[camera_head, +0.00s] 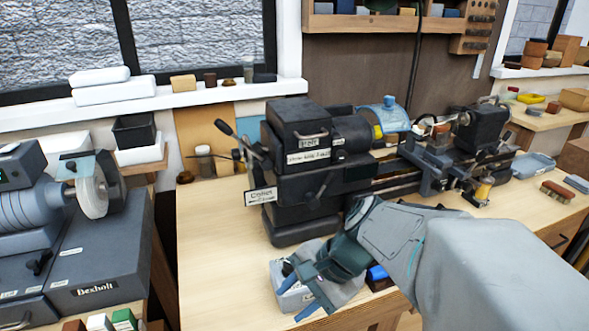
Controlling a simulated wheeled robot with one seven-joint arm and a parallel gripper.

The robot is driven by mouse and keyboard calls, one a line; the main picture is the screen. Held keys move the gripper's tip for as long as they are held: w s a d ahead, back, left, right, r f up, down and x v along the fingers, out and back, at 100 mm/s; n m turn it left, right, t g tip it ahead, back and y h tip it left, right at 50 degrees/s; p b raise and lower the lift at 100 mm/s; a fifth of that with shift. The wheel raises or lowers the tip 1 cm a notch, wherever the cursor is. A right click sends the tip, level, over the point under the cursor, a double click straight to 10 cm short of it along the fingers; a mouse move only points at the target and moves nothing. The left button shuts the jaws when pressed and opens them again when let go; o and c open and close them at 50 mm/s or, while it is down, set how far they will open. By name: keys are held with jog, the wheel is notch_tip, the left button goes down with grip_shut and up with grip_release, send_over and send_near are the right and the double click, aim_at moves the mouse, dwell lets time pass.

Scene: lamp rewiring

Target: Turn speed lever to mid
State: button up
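The lathe (292,205) stands on the wooden bench, a dark machine with white labels on its headstock. Levers with dark knobs stick out from its left end, the upper knob (223,127) highest and a label plate (260,196) below. I cannot read which lever is the speed lever, nor its setting. My gripper (291,303) is in front of the headstock, low over the bench, with its two blue-tipped fingers apart. A small light grey box (281,270) with a black knob is partly hidden behind and below it. I see nothing held between the fingers.
A grinder (92,190) on a dark cabinet (105,262) stands at the left. The bench top (215,245) is clear left of the lathe. A small jar (204,160) stands behind.

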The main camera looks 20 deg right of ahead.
jog(key=w+d+r+m+t+y, duration=0.1)
jog(key=w+d+m+t+y, duration=0.2)
jog(key=m, duration=0.5)
jog(key=m+t+h+b, duration=0.2)
jog(key=m+t+h, duration=0.3)
jog(key=m+t, duration=1.05)
send_near(332, 180)
jog(key=w+r+m+g, duration=0.1)
jog(key=w, duration=0.1)
jog(key=w+a+r+m+g+p, duration=0.1)
jog(key=w, duration=0.2)
jog(key=w+m+g, duration=0.1)
jog(key=w, duration=0.2)
jog(key=shift+w+a+r, duration=0.1)
jog(key=shift+a+r, duration=0.1)
jog(key=shift+r, duration=0.2)
grip_shut()
